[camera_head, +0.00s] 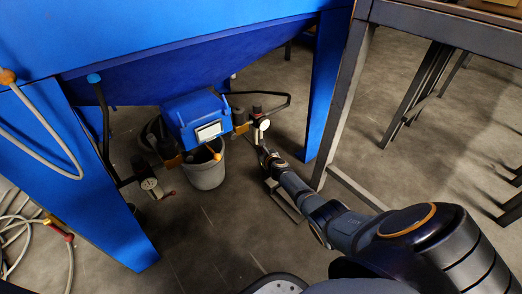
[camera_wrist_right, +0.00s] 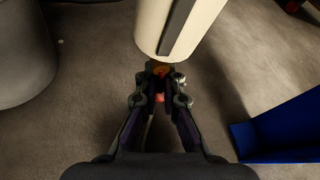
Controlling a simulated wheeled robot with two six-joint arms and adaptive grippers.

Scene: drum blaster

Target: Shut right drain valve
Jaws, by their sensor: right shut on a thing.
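The right drain valve (camera_head: 259,118) is on the right side of the blue machine, under its hopper, with a pale round end facing me. In the right wrist view, a cream cylinder with a dark stripe (camera_wrist_right: 182,25), seemingly the valve's body, is close above the fingertips. My right gripper (camera_head: 265,155) reaches in from the lower right, just below the valve. In the right wrist view, its fingers (camera_wrist_right: 160,85) are shut on a small orange-red piece (camera_wrist_right: 160,70), seemingly the valve's handle, mostly hidden between the fingertips. My left gripper is not in view.
A grey bucket (camera_head: 206,172) stands below a blue box (camera_head: 194,112). Another valve with a red tip (camera_head: 153,188) hangs at the left. Hoses lie at far left.

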